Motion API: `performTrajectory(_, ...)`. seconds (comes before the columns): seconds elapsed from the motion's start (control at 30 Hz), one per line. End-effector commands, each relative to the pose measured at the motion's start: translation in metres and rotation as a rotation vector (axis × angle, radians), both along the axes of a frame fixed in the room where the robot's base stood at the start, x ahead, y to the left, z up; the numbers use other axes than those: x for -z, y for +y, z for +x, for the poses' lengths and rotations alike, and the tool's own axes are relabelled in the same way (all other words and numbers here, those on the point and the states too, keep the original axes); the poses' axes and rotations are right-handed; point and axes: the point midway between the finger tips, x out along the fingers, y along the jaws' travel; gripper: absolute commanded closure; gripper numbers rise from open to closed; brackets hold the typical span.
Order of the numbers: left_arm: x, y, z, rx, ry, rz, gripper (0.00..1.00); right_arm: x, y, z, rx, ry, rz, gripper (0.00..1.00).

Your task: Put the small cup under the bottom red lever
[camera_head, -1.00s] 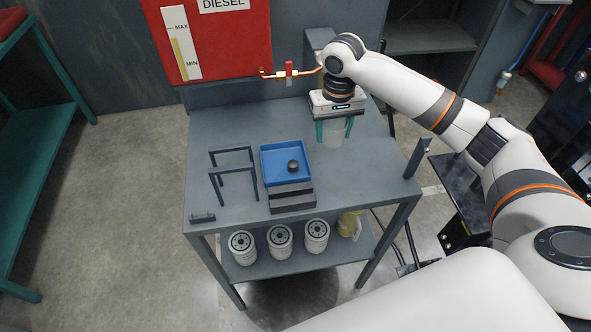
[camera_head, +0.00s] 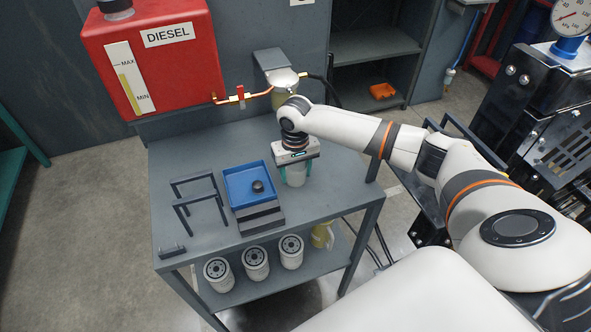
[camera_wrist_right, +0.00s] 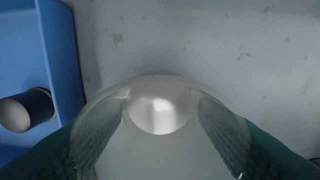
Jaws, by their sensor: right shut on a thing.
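The small cup (camera_head: 295,177) is translucent and pale. It is upright at the right of the blue tray. My right gripper (camera_head: 295,171) is shut on it, with a teal finger on each side. In the right wrist view the cup (camera_wrist_right: 160,108) shows between the two fingers. I cannot tell whether its base touches the table. The red lever (camera_head: 240,92) is on a copper pipe low at the right of the red diesel tank (camera_head: 160,55), behind and left of the cup. My left gripper is not in view.
The blue tray (camera_head: 231,188) holds a small dark round part (camera_head: 258,186). A dark frame stand (camera_head: 195,187) is left of it. A filter unit (camera_head: 283,80) hangs behind my gripper. White filters (camera_head: 255,260) stand on the lower shelf. The table (camera_head: 205,145) is clear below the lever.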

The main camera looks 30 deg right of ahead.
Motion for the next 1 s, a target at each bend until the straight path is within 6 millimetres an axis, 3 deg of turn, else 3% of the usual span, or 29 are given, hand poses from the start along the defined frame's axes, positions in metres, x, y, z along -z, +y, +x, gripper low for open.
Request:
performTrajectory(0.17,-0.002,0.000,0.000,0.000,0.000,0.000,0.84,0.003,0.000,0.000,0.000,0.002,0.000,0.67)
performTrajectory(0.2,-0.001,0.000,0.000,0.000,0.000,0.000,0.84,0.003,0.000,0.000,0.000,0.001,0.000,0.39)
performTrajectory(0.3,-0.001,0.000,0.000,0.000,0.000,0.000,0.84,0.003,0.000,0.000,0.000,0.001,0.000,0.24)
performTrajectory(0.67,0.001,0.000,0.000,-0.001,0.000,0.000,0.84,-0.003,0.000,0.001,0.000,-0.002,0.000,0.24)
performTrajectory(0.77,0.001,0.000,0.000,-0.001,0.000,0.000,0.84,-0.015,0.000,0.001,-0.001,-0.003,-0.001,0.24)
performTrajectory(1.0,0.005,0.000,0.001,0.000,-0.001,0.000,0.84,-0.067,0.000,0.001,-0.001,-0.005,0.000,0.24)
